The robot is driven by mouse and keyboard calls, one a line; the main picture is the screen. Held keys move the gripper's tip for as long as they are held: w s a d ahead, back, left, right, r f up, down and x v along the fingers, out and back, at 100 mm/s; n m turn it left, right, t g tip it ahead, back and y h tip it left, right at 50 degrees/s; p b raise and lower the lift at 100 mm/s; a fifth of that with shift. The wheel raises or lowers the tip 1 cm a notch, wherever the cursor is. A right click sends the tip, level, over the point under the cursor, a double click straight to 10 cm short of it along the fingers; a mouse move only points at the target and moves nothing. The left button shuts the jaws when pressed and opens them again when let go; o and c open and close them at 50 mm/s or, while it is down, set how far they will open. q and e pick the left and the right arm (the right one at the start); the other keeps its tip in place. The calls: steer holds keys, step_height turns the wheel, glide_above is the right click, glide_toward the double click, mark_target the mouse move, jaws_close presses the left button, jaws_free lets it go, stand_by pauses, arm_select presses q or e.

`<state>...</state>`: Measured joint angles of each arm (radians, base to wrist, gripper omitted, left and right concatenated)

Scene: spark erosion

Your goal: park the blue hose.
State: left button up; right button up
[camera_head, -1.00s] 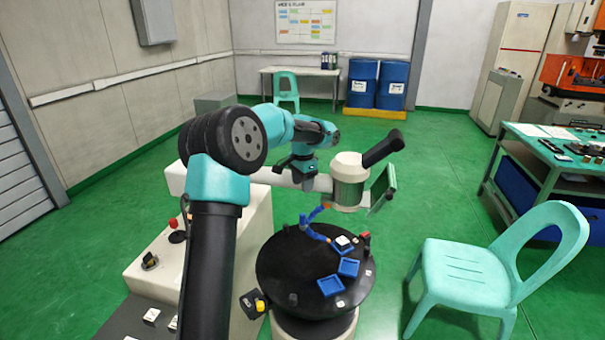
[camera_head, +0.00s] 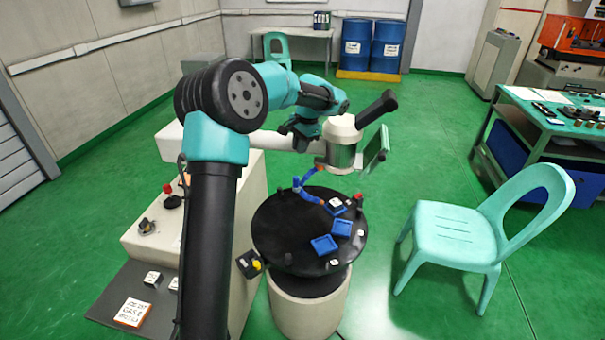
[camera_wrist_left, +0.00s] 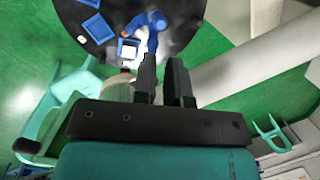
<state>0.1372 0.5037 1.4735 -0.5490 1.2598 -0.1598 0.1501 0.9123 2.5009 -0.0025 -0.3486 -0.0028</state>
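The blue hose (camera_head: 308,190) is a jointed blue line above the round black table; a branch ends in an orange tip near the blue trays, and another bends up toward the white machine head (camera_head: 343,140). It also shows in the left wrist view (camera_wrist_left: 156,20), partly behind a finger. My left gripper (camera_head: 302,142) is left of the machine head, above the hose and apart from it. In the left wrist view its black fingers (camera_wrist_left: 163,75) stand slightly apart with nothing seen between them. My right gripper is not in view.
The black table (camera_head: 275,225) carries blue trays (camera_head: 324,245) and small posts. A pale control console (camera_head: 150,235) with red and black knobs is to the left. A turquoise chair (camera_head: 460,225) is to the right. Green floor is open behind the machine.

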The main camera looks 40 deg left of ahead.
arm_select(q)
steer(key=d+f+y, duration=0.1)
steer(key=d, duration=0.1)
steer(key=d+f+n+y, duration=0.1)
steer(key=d+f+y, duration=0.2)
steer(key=d, duration=0.1)
steer(key=shift+s+d+f+n+g+y, duration=0.1)
steer(key=shift+s+f+n+g+y, duration=0.05)
steer(key=shift+f+n+g+y, duration=0.2)
jaws_close()
steer(key=d+f+t+y, duration=0.2)
steer(key=d+y, duration=0.1)
steer(key=d, duration=0.3)
steer(key=shift+d+f+n, duration=0.3)
steer(key=shift+n, duration=0.05)
steer(key=shift+a, duration=0.1)
glide_toward(298, 184)
steer(key=x, duration=0.5)
steer(key=shift+f, duration=0.55)
steer(key=shift+a, duration=0.55)
